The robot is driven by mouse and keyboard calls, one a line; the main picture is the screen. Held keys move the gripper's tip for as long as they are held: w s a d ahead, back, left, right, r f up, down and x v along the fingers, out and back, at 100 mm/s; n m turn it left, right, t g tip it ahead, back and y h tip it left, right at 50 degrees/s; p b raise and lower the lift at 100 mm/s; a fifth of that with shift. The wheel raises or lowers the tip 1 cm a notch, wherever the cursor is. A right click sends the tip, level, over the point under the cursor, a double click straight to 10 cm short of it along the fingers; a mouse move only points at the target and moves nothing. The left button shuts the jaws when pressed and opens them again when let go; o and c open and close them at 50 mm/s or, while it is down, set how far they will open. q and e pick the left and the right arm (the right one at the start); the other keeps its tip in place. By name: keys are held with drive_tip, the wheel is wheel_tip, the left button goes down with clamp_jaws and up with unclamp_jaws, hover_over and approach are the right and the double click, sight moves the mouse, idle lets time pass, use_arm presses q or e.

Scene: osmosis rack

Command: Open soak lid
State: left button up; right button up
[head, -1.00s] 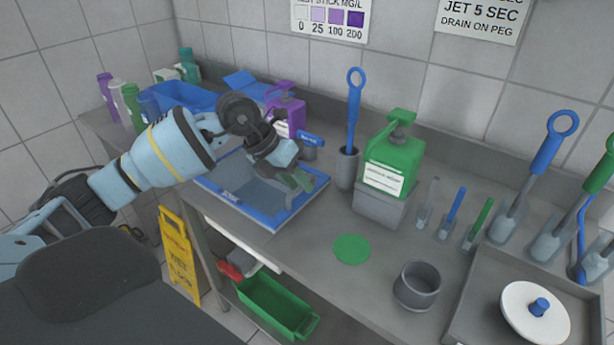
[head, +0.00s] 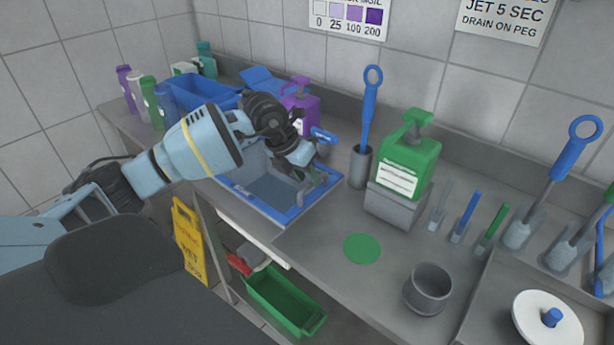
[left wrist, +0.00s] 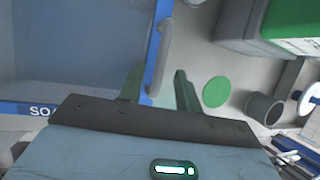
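The soak tub (head: 240,189) is set in the counter, with a blue rim and a pale blue-grey panel or inside. Its blue edge also shows in the left wrist view (left wrist: 18,108), with part of a "SOAK" label. A grey bar handle (left wrist: 161,55) stands along the right-hand blue edge. My left gripper (head: 314,180) is over the tub's right side. In the left wrist view its green fingers (left wrist: 158,88) are apart, one on each side of the blue edge, with the near end of the handle between them. No grip on it shows. My right gripper is out of view.
A purple pump bottle (head: 301,98) stands behind the tub. A grey holder with a blue-handled brush (head: 361,166) and a green pump bottle (head: 408,160) stand to the right. A green disc (head: 362,248) and grey cup (head: 428,288) lie nearer. Counter around the disc is clear.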

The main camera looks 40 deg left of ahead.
use_arm(q)
drive_tip(key=shift+w+d+f, duration=0.1)
drive_tip(key=shift+w+f, duration=0.05)
drive_tip(key=shift+f, duration=0.25)
clamp_jaws()
drive_tip(key=shift+w+r, duration=0.1)
